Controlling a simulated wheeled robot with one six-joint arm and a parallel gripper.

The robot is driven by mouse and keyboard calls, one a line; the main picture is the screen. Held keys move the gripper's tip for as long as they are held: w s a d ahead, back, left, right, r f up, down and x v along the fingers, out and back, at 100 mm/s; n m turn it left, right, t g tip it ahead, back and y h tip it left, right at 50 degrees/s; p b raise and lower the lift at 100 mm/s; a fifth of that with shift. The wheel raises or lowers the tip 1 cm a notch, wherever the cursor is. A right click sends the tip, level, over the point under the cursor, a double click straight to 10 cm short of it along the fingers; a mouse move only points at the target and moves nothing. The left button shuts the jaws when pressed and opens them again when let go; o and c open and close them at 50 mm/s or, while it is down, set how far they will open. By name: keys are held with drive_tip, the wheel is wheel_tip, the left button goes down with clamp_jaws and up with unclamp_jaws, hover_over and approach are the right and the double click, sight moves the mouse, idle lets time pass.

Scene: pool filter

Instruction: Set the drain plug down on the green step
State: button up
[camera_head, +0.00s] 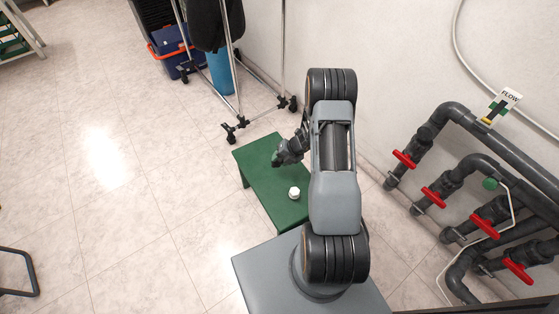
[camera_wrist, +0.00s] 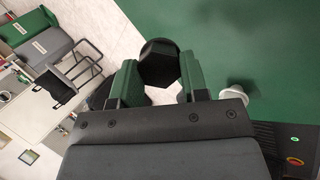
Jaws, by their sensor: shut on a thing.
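The drain plug (camera_wrist: 159,60), a black piece with a hexagonal head, is between the fingers of my gripper (camera_wrist: 160,74) in the wrist view. The fingers are shut on it. In the head view my gripper (camera_head: 283,156) is over the far part of the green step (camera_head: 255,165), and the plug is hard to tell from the dark gripper. The step's green top (camera_wrist: 250,40) fills the upper right of the wrist view. I cannot tell whether the plug touches the step or hangs above it.
A small white capped object (camera_head: 294,193) stands on the near part of the step. A wheeled metal rack (camera_head: 236,90) stands just behind the step. Grey pipes with red valve handles (camera_head: 434,196) line the wall at right.

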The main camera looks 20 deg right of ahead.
drive_tip(key=shift+f+b, duration=2.5)
drive_tip(key=shift+f, duration=0.4)
drive_tip(key=shift+f, duration=0.3)
drive_tip(key=o, duration=1.2)
drive_tip(key=shift+r, duration=0.1)
